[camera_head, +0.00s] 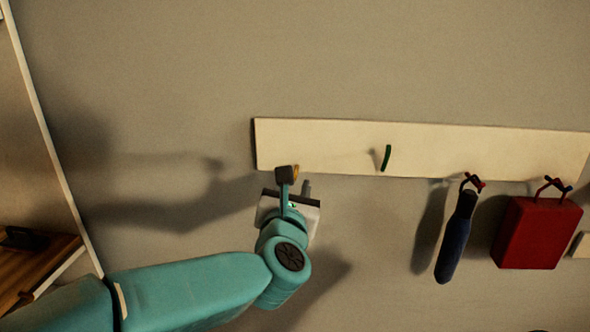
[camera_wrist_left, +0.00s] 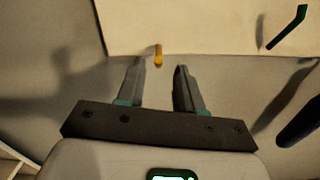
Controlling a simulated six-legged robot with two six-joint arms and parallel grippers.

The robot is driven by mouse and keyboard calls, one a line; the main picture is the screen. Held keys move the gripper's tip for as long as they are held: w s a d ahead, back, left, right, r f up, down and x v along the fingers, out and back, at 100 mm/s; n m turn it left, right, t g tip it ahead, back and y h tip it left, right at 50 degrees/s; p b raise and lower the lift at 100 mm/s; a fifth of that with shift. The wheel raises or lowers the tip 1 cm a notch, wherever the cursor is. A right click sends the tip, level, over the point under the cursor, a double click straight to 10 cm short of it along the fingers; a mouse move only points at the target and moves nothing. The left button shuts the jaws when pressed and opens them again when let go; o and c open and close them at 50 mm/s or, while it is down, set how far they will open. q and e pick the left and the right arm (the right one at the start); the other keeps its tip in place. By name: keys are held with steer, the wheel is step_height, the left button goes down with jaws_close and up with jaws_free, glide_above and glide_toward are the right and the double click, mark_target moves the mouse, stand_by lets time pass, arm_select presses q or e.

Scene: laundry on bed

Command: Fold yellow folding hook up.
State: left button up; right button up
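The yellow folding hook (camera_head: 296,172) shows as a small yellow piece at the lower left part of the pale wall board, partly hidden behind my gripper. In the left wrist view the yellow hook (camera_wrist_left: 158,54) stands out at the board's lower edge, just ahead of the gap between my fingers. My left gripper (camera_head: 296,180) is at the board's lower edge, close to the hook. In the left wrist view my left gripper (camera_wrist_left: 160,68) is open, with nothing between its fingers. I cannot tell whether a finger touches the hook. My right gripper is not in view.
The pale board (camera_head: 325,142) runs along the wall. A green hook (camera_head: 387,158) is on it, right of the yellow one. Further right hang a dark blue object (camera_head: 457,237) and a red bag (camera_head: 537,233). A wooden shelf (camera_head: 40,262) is at the left edge.

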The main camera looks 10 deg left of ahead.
mark_target(295, 174)
arm_select(q)
steer(key=w+p, duration=0.1)
steer(key=w, duration=0.3)
steer(key=shift+a+r, duration=0.1)
steer(key=shift+r, duration=0.05)
steer(key=shift+w, duration=0.4)
steer(key=shift+s, duration=0.1)
jaws_close()
